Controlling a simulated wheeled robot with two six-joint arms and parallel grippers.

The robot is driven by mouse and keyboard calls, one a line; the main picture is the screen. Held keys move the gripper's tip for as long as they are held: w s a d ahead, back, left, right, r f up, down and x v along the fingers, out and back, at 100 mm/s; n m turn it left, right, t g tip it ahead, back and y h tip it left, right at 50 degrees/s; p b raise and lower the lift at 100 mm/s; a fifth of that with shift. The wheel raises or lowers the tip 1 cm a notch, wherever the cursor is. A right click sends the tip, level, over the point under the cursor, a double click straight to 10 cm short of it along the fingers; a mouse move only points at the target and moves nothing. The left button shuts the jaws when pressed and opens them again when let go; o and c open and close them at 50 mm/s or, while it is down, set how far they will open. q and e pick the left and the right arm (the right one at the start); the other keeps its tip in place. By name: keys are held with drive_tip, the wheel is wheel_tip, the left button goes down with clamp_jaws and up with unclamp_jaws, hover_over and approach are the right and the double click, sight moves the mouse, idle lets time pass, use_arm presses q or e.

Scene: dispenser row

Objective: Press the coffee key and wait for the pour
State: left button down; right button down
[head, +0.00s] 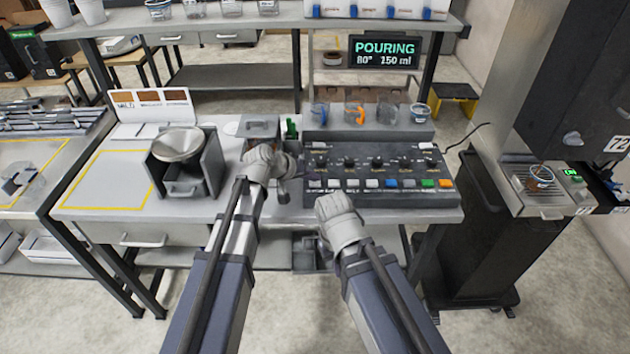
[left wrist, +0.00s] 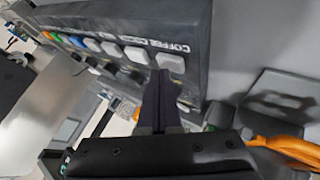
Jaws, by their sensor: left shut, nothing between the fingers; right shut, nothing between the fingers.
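The dark control panel (head: 385,196) on the bench carries a row of coloured keys. In the left wrist view the pale coffee key (left wrist: 171,63) is at the end of the row, beside the COFFEE lettering. My left gripper (left wrist: 163,76) is shut and empty, its fingertips over the key's lower edge; whether it is pushed in I cannot tell. In the head view my left gripper (head: 284,190) is by the panel's left end. The display (head: 384,52) reads POURING, 80°, 150 ml. My right gripper (head: 325,250) is shut, low at the bench's front edge and partly hidden by its wrist.
Several cups, one orange (head: 355,114), stand behind the panel. A metal funnel unit (head: 180,146) stands to the left. At the right is a tall machine with a drip tray (head: 541,208), a clear container on it. A yellow-outlined mat (head: 108,182) is bare.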

sight(313, 185)
use_arm(q)
drive_tip(key=shift+r+p, duration=0.3)
drive_tip(key=shift+r, duration=0.25)
wheel_tip(313, 185, up, 5)
drive_tip(key=p, duration=0.5)
drive_tip(key=shift+r, duration=0.1)
drive_tip(key=s+a+f+m+g+y, duration=0.1)
drive_tip(key=s+f+g+y, duration=0.1)
drive_tip(key=s, duration=0.6)
drive_tip(key=s+a+f+m+g+y, duration=0.1)
drive_tip(key=s+a+f+g+y, duration=0.1)
drive_tip(key=s, duration=0.7)
drive_tip(key=s+a+f+m+g+y, duration=0.1)
drive_tip(key=s+y, duration=0.3)
drive_tip(key=s, duration=0.5)
drive_tip(key=shift+a+f+g, duration=0.7)
drive_tip(key=shift+f+g, duration=0.1)
drive_tip(key=shift+f, duration=0.05)
